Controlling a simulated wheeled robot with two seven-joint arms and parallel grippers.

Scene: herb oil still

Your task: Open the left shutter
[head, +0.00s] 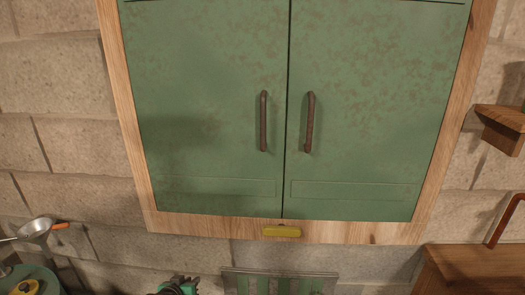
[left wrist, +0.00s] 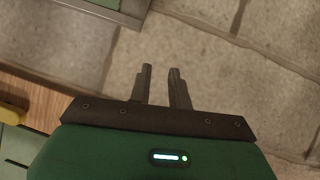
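The left shutter (head: 200,110) is a worn green door in a wooden frame (head: 125,110), and it is closed. Its dark upright bar handle (head: 263,121) is near the middle seam. The right shutter (head: 375,110) is also closed, with a matching handle (head: 310,122). My left gripper (head: 179,283) shows only partly at the bottom edge of the head view, below the frame and away from the handle. In the left wrist view, its two dark fingers (left wrist: 160,72) stand apart with nothing between them. My right gripper is in neither view.
A yellow block (head: 281,232) sits on the frame's bottom rail. Below it is a striped green panel (head: 280,281). A wooden bracket (head: 503,125) and a wooden box (head: 470,270) are at right. A metal scoop (head: 35,228) is at lower left. The space before the shutters looks clear.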

